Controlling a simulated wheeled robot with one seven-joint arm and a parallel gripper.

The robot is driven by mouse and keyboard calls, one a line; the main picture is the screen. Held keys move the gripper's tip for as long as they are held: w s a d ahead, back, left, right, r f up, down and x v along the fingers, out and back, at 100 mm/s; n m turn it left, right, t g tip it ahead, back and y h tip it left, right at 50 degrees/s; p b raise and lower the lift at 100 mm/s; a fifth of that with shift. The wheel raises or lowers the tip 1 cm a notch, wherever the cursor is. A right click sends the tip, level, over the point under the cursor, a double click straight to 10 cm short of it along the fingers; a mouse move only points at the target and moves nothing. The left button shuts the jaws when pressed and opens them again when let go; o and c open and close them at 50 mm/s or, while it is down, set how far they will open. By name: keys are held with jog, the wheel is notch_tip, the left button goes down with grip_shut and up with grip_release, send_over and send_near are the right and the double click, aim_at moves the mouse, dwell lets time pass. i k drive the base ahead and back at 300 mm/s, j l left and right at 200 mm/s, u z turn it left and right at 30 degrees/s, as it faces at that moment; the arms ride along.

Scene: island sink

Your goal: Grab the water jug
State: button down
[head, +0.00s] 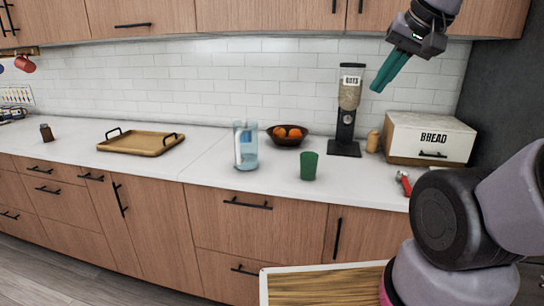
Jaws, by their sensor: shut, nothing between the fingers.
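The water jug (247,147) is a clear bluish vessel with a whitish patch on its left side. It stands upright on the white counter, left of the middle of the head view. My gripper (380,85), with teal fingers, is at the upper right, in front of the tiled wall and well above the counter. Its fingers are shut together and empty, pointing down and to the left. The gripper is to the right of the jug and far apart from it.
A green cup (309,166) and a bowl of oranges (287,142) stand right of the jug. An oats dispenser (345,117), a bread box (400,140) and a red-handled item (403,183) are farther right. A wooden tray (141,146) lies left. Upper cabinets (262,17) overhang the counter.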

aim_at(245, 138)
jog(key=i+j+u, duration=0.2)
jog(key=j, duration=0.2)
jog(key=j+u, duration=0.15)
jog(key=j, duration=0.25)
jog(key=i+j+u, duration=0.2)
jog(key=j, duration=0.2)
